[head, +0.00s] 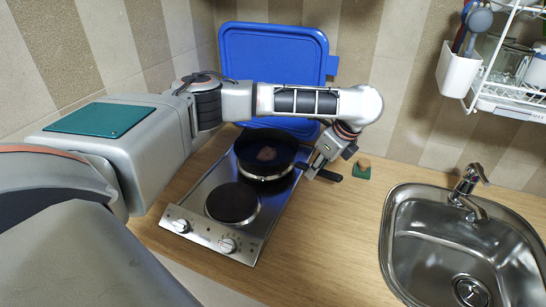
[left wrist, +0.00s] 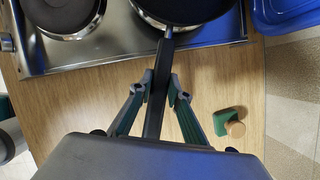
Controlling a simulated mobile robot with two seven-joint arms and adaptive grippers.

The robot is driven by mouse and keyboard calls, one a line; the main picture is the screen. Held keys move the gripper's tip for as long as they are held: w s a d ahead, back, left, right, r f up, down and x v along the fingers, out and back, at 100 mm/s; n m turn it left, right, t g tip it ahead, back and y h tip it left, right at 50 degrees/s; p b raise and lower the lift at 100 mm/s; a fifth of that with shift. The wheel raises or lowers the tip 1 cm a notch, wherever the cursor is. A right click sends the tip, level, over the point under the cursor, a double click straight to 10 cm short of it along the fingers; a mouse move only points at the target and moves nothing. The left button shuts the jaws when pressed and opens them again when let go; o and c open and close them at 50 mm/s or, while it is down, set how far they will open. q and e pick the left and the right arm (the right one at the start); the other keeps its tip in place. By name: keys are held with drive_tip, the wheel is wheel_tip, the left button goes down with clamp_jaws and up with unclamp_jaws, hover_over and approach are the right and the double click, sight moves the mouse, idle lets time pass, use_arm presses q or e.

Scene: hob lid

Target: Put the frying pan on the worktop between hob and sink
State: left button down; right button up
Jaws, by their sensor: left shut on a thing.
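The black frying pan (head: 265,146) sits on the rear plate of the steel hob (head: 188,210), with something brownish inside it. Its handle points right, past the hob's edge. My left gripper (head: 314,170) is shut on the handle, just right of the hob. In the left wrist view, the handle of the frying pan (left wrist: 178,12) runs between the fingers of my left gripper (left wrist: 161,88). The bare wooden worktop (head: 325,235) lies between the hob and the steel sink (head: 392,232). My right gripper is not in view.
A small green block with a wooden knob (head: 363,168) stands on the worktop right of the handle. A blue lid (head: 275,55) stands upright behind the hob. The front hob plate (head: 232,203) is empty. A wall rack (head: 490,85) hangs above the sink.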

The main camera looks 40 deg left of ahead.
use_arm(q)
drive_tip(key=shift+r, duration=1.55)
drive_tip(key=shift+a+r, duration=0.1)
drive_tip(key=shift+r, duration=0.15)
drive_tip(key=s+d, duration=0.3)
drive_tip(key=d, duration=0.7)
drive_tip(key=s+d, duration=0.4)
drive_tip(key=d, duration=0.6)
drive_tip(key=s+d, duration=0.3)
drive_tip(key=d, duration=0.7)
wheel_tip(320, 180, down, 6)
drive_tip(key=shift+f, duration=0.25)
drive_tip(key=shift+s+d+f, duration=0.1)
drive_tip(key=shift+f, duration=0.1)
drive_tip(key=c, duration=1.8)
unclamp_jaws()
